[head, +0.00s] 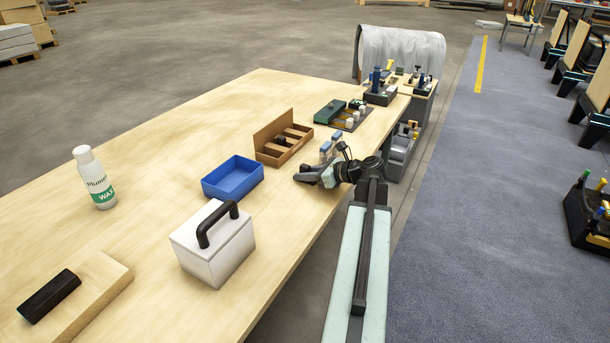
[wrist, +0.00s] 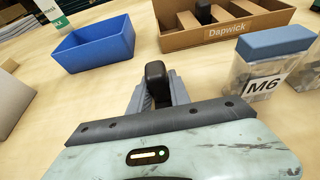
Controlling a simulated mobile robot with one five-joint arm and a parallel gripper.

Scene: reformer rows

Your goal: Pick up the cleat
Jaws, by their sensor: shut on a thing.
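My gripper (wrist: 158,93) shows at the bottom middle of the wrist view, its grey fingers shut on a small black rounded piece, which I take to be the cleat (wrist: 156,76). The cleat stands up between the fingers, its lower part hidden by them and by my gripper's body. In the head view my gripper (head: 306,175) is low over the right part of the wooden table, just in front of the cardboard box. I cannot tell there whether the cleat touches the table.
A cardboard box marked Dapwick (wrist: 226,37) with dividers and a dark piece inside is just beyond. A blue tray (head: 233,178) is to the left. Clear M6 containers (wrist: 262,78) stand at right. A white box with a black handle (head: 214,246) is nearer; a wax bottle (head: 97,180) stands further left.

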